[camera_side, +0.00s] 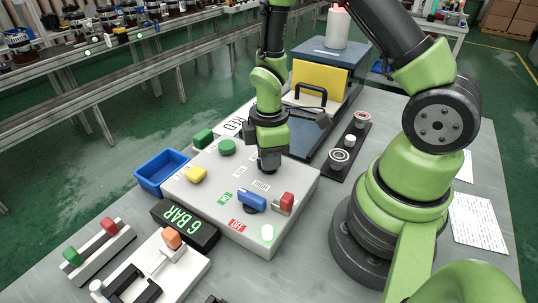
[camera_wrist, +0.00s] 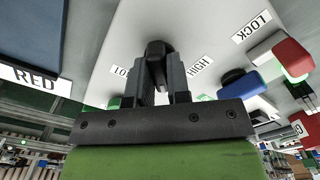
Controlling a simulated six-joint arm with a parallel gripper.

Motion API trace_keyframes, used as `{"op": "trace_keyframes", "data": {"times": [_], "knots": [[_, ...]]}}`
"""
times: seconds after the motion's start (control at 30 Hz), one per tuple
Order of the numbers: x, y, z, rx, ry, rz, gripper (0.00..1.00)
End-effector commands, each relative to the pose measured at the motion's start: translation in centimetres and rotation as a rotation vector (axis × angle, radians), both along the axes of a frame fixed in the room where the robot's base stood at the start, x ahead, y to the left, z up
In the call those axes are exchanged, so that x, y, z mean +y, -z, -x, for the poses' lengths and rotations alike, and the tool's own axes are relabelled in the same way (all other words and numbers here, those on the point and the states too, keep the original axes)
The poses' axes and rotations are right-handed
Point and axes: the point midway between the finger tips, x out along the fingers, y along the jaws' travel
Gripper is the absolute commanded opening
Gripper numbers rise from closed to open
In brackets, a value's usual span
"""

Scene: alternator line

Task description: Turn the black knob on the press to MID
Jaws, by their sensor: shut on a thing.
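The black knob (camera_wrist: 156,50) is on the sloped face of the pale control box (camera_side: 215,200). In the wrist view it sits between my fingers, its rounded end showing above them. A label partly covered, starting "LO" (camera_wrist: 121,72), is left of the knob, and a HIGH label (camera_wrist: 199,66) is right of it. I see no readable MID label, and cannot tell exactly where the knob points. My gripper (camera_wrist: 158,85) is shut on the knob; in the side view my gripper (camera_side: 268,163) points down over the box and hides the knob.
On the box, a blue lever (camera_side: 251,201), a red switch (camera_side: 286,202), a yellow button (camera_side: 196,174) and a green button (camera_side: 227,147) are close by. A yellow panel (camera_side: 318,80) stands behind.

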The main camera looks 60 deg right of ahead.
Motion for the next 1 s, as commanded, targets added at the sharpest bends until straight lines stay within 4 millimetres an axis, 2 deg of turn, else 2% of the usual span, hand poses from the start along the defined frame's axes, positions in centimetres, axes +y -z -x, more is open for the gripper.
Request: {"op": "trace_keyframes", "data": {"times": [0.3,0.33,0.4,0.43,0.77,0.87,1.0], "knots": [[0.0,-0.1,0.0,0.001,0.002,-0.001,0.00],[0.0,-0.1,0.0,0.001,0.002,-0.001,0.24],[0.0,-0.1,0.0,0.000,0.002,0.000,0.40],[0.0,0.0,0.0,0.000,0.002,0.000,0.43],[0.0,-0.4,0.0,-0.001,0.002,0.000,0.43],[0.0,-1.4,-0.1,-0.004,0.003,0.001,0.43],[0.0,-3.8,-0.1,-0.008,0.002,0.001,0.43]]}}
